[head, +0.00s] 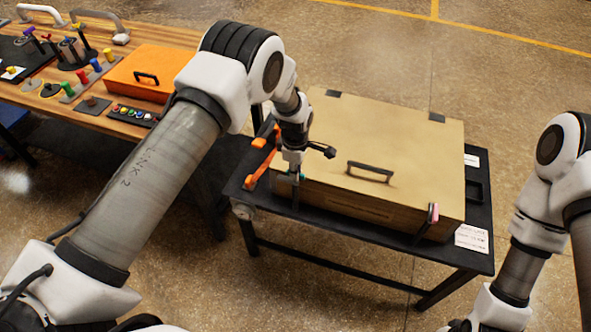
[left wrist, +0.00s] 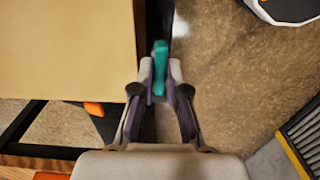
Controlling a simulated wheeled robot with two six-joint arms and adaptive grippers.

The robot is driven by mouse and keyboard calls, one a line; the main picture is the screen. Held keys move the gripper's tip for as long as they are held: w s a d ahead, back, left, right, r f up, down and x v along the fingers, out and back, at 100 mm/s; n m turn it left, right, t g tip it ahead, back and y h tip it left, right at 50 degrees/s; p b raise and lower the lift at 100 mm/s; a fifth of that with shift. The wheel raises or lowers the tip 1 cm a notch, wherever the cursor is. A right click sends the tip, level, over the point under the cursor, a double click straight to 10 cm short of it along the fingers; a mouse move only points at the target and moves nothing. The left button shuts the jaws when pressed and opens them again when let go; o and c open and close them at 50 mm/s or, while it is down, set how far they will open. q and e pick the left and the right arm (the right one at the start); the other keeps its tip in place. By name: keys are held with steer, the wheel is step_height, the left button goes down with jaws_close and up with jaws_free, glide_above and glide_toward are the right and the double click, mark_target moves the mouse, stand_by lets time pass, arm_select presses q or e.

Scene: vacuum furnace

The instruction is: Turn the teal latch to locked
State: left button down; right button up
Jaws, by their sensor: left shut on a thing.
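The teal latch (left wrist: 160,58) is a narrow bar at the front left of the tan box (head: 385,139). In the left wrist view it stands lengthwise between the fingertips and sticks out past them. In the head view only a small bit of teal shows. My left gripper (head: 296,176) reaches down at the box's front left corner and is shut on the latch; it also shows in the left wrist view (left wrist: 160,76). The fingers hide part of the latch, and I see no lock marking. My right gripper is out of frame; only its arm shows.
The box has a dark handle (head: 370,171) and a pink latch (head: 433,213) at its front right. It sits on a dark table (head: 400,252) with a white label (head: 472,239). Orange handles (head: 260,163) stand left of it. A wooden bench (head: 62,104) holds an orange case (head: 148,76).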

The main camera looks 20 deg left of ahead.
arm_select(q)
steer(key=shift+m, duration=0.3)
steer(key=m+b, duration=0.2)
steer(key=m, duration=0.1)
steer(key=shift+f, duration=0.1)
steer(key=m+b, duration=0.1)
steer(key=m, duration=0.9)
steer(key=shift+m, duration=2.1)
steer(key=c, duration=1.2)
jaws_free()
